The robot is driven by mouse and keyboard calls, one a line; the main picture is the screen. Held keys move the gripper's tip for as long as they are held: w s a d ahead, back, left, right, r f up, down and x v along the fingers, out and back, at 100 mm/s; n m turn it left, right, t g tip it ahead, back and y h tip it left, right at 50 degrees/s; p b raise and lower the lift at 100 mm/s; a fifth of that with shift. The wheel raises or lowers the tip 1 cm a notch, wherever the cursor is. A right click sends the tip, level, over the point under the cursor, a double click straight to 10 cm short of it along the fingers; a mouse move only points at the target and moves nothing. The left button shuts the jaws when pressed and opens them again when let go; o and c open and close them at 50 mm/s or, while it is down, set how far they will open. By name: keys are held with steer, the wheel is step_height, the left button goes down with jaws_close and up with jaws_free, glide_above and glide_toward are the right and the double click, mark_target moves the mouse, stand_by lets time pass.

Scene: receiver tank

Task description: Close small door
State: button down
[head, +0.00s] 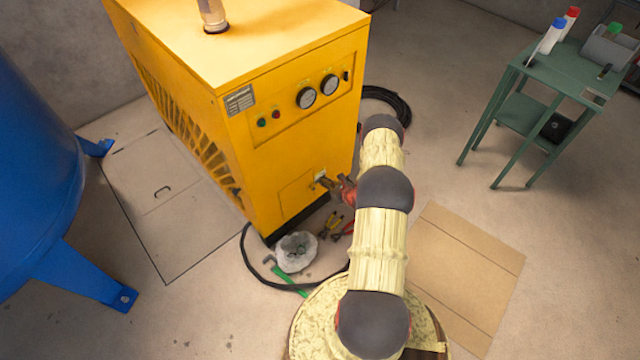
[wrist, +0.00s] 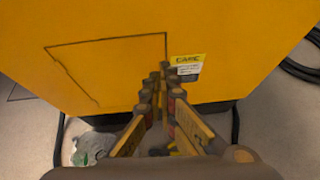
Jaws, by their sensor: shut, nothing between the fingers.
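The small door (head: 298,196) is a yellow panel low on the front of the yellow machine (head: 290,120). Its thin dark outline looks flush or nearly flush with the face, and I cannot tell whether a slight gap is left. My gripper (head: 320,181) is shut and empty at the door's right edge. Contact is unclear.
Pliers (head: 330,225), a pale crumpled lump (head: 296,252) and a black hose (head: 250,262) lie on the floor below the door. A blue tank (head: 35,170) stands left. A green table (head: 565,72) stands right. Flat cardboard (head: 470,265) lies on the floor.

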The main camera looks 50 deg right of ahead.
steer(key=d+p+v, duration=0.1)
steer(key=p+v, duration=0.2)
steer(key=v, duration=0.6)
steer(key=shift+s+a+r+p, duration=0.2)
steer(key=shift+s+a+p, duration=0.1)
steer(key=shift+a, duration=0.15)
